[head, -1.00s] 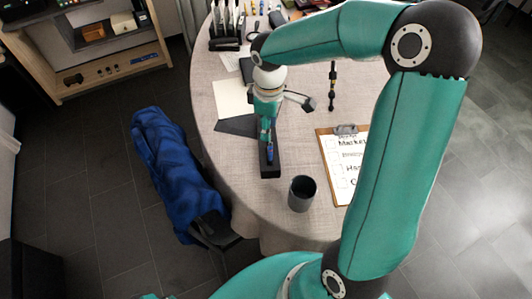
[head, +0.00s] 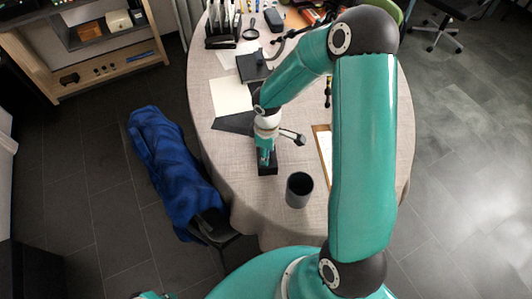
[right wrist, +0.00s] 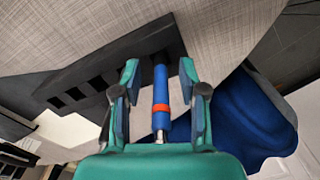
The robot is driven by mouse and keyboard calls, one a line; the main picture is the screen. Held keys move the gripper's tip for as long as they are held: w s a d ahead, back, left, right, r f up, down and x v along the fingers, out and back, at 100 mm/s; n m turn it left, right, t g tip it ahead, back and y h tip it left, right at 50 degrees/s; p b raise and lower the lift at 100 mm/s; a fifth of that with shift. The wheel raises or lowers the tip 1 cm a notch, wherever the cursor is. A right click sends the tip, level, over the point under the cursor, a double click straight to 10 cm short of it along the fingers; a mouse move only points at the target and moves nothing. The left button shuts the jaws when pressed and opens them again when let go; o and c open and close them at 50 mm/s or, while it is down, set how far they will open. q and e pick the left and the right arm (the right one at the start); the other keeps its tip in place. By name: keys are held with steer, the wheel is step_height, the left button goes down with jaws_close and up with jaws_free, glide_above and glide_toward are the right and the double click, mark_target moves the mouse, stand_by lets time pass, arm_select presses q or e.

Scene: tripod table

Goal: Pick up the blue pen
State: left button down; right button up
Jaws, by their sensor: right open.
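The blue pen (right wrist: 160,115) has an orange-red band and a silver end. In the right wrist view it stands in a slot at one end of a black holder (right wrist: 88,79) with several square slots. My right gripper (right wrist: 160,72) is open, with one finger on each side of the pen and a gap on both sides. In the head view the right gripper (head: 266,157) is low over the black holder (head: 267,169) and hides most of it; I cannot make out the pen clearly there. My left gripper is not in view.
A dark grey mug (head: 299,190) stands just right of the holder. A clipboard (head: 322,150) is partly hidden behind my right arm. Cream paper (head: 229,96) and a dark folder (head: 233,123) lie behind the holder. A blue cloth (head: 165,155) drapes a chair beside the table.

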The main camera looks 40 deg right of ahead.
steer(key=shift+f, duration=0.2)
jaws_close()
steer(key=shift+r, duration=0.1)
